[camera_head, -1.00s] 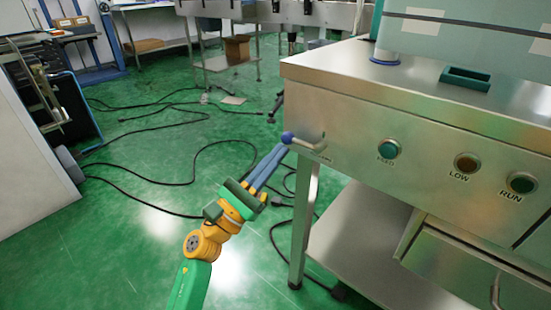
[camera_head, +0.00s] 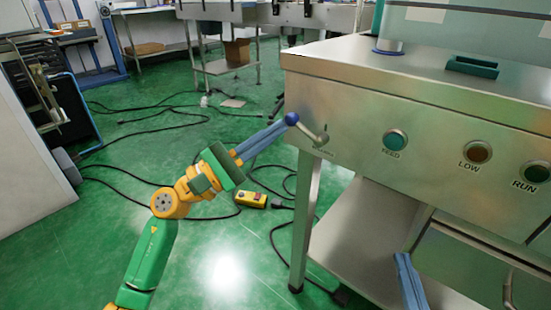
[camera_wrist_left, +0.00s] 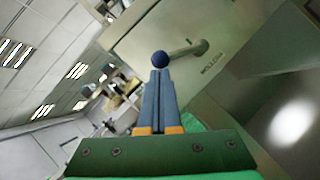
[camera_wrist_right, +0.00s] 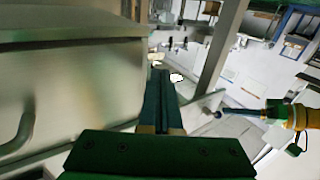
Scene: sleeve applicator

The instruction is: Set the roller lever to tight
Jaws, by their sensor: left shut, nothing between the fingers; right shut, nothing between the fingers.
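The knob also shows in the left wrist view (camera_wrist_left: 160,59). My left gripper (camera_head: 283,124) is shut and empty, its fingertips at the knob; I cannot tell whether they touch it. My right gripper (camera_head: 402,258) is shut and empty, low in front of the machine, with only its blue fingers showing in the head view. In the right wrist view, its fingers (camera_wrist_right: 160,75) point past the machine's side.
The front panel carries the FEED (camera_head: 396,139), LOW (camera_head: 478,152) and RUN (camera_head: 537,172) buttons. A lower shelf and drawer lie beneath it. A yellow control box (camera_head: 251,199) and black cables lie on the green floor.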

